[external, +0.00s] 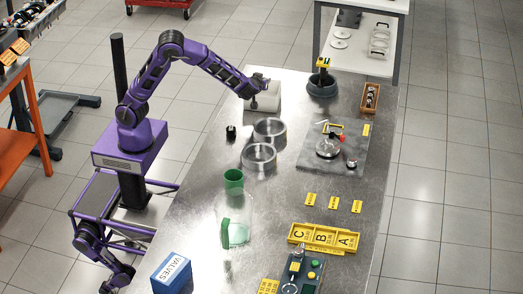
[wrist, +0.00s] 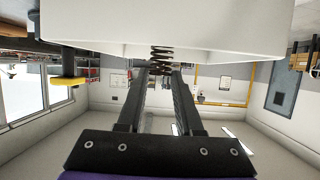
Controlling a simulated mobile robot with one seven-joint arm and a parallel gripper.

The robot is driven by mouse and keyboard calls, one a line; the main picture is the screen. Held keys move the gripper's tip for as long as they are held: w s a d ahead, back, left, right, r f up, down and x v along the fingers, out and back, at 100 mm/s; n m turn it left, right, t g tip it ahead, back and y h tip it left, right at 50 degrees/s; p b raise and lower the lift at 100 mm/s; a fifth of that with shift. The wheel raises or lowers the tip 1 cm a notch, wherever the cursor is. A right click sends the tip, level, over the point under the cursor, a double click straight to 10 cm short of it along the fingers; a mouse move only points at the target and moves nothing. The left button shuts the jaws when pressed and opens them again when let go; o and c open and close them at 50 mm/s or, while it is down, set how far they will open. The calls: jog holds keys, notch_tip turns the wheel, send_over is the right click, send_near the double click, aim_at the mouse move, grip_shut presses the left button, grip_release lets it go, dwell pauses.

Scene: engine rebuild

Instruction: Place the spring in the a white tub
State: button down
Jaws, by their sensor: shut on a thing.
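My gripper (external: 258,83) is at the far left part of the steel table, at the white tub (external: 267,103). In the wrist view my gripper (wrist: 160,72) is shut on a dark coil spring (wrist: 160,53), which sticks out past the fingertips. The pale wall of the white tub (wrist: 200,30) fills the top of the wrist view, close to the spring. Whether the spring touches the tub cannot be told. The spring is too small to make out in the external view, and the tub's inside is not clearly seen.
Two clear round dishes (external: 259,156) and a small black part (external: 231,132) stand nearer on the table. A dark round pot (external: 322,85) and an orange-brown bin (external: 370,97) are to the right.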

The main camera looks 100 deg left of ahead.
jog(key=shift+f, duration=1.9)
jog(key=shift+f+b, duration=0.2)
jog(key=shift+b, duration=0.15)
jog(key=c, duration=0.6)
grip_release()
jog(key=shift+o, duration=0.2)
jog(key=shift+r, duration=0.15)
jog(key=shift+r+p, duration=0.25)
jog(key=shift+p, duration=0.2)
jog(key=v, duration=1.2)
jog(key=shift+f, duration=0.25)
jog(key=shift+d, duration=0.1)
